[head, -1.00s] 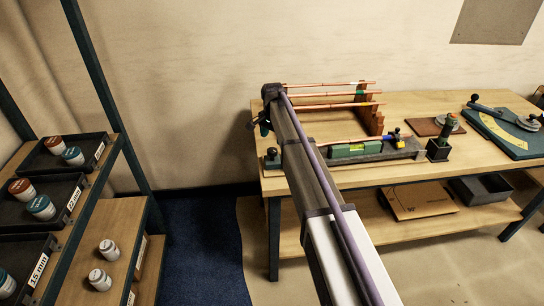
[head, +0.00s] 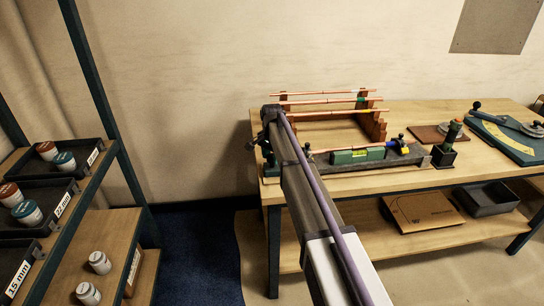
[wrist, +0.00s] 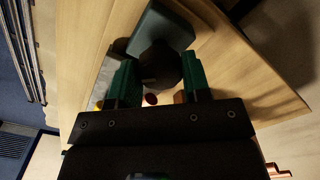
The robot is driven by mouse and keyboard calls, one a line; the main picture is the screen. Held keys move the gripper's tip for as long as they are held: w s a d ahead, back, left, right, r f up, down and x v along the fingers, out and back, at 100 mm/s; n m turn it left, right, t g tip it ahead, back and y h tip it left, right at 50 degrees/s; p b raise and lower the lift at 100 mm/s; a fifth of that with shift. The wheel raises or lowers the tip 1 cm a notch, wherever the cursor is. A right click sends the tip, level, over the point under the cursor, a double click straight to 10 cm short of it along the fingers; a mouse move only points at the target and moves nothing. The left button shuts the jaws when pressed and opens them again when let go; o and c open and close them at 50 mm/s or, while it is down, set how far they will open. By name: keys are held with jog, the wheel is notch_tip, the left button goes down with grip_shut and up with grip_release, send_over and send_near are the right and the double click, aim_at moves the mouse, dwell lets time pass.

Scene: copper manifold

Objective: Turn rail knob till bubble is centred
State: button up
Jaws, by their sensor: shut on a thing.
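My gripper (wrist: 160,88) has its two green fingers on either side of a dark round knob (wrist: 158,64) in the wrist view, and is shut on it. A dark block (wrist: 166,28) lies just beyond the knob. In the head view my arm hides most of the gripper and the knob at the left end of the grey rail (head: 412,160). A green spirit level (head: 343,157) with a yellow-green vial (head: 362,154) sits on the rail, right of my arm. The bubble is too small to make out.
Copper pipes (head: 330,101) lie across brown stepped stands (head: 378,124) behind the rail. A dark stand with a green-handled tool (head: 445,150) is right of the rail. A shelf unit with jars (head: 65,160) stands at left. Bare bench top shows behind the rail.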

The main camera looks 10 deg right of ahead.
jog(key=shift+c, duration=0.8)
jog(key=shift+n, duration=0.4)
jog(key=n, duration=1.1)
jog(key=o, duration=0.9)
jog(key=shift+o, duration=0.2)
